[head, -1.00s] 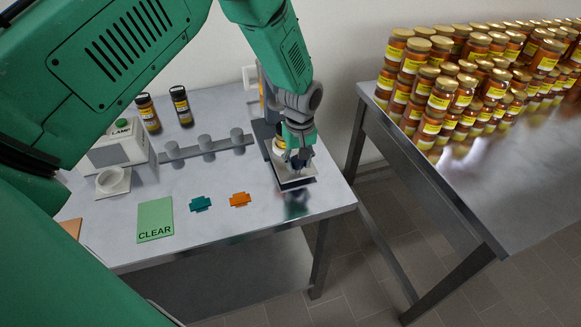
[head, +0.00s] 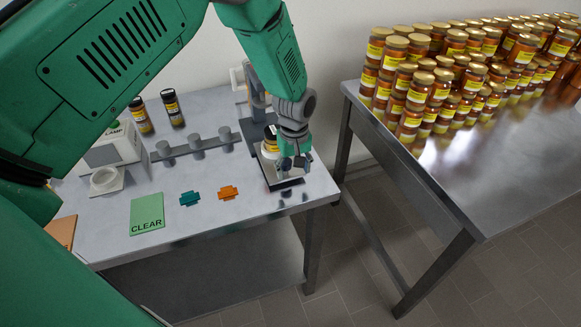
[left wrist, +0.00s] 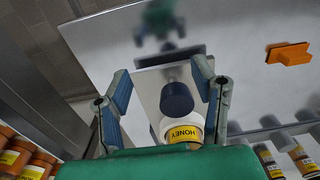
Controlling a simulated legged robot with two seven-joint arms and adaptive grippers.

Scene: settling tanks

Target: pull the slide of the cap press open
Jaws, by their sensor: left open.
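The cap press (head: 254,92) stands at the back right of the near table. Its pale slide plate (left wrist: 148,88) lies low at the front and carries a dark upright knob (left wrist: 177,98). A white-lidded honey jar (left wrist: 182,131) is beside the knob, and it shows partly behind the gripper in the head view (head: 270,135). My left gripper (head: 293,163) is over the front of the slide. Its fingers (left wrist: 164,84) are open on either side of the knob, with gaps visible. My arm hides part of the press. My right gripper is out of view.
An orange piece (head: 228,192), a teal piece (head: 190,198) and a green CLEAR card (head: 147,214) lie left of the press. Grey posts on a bar (head: 196,145) and two dark jars (head: 173,107) stand behind. Many honey jars crowd the right table (head: 470,180).

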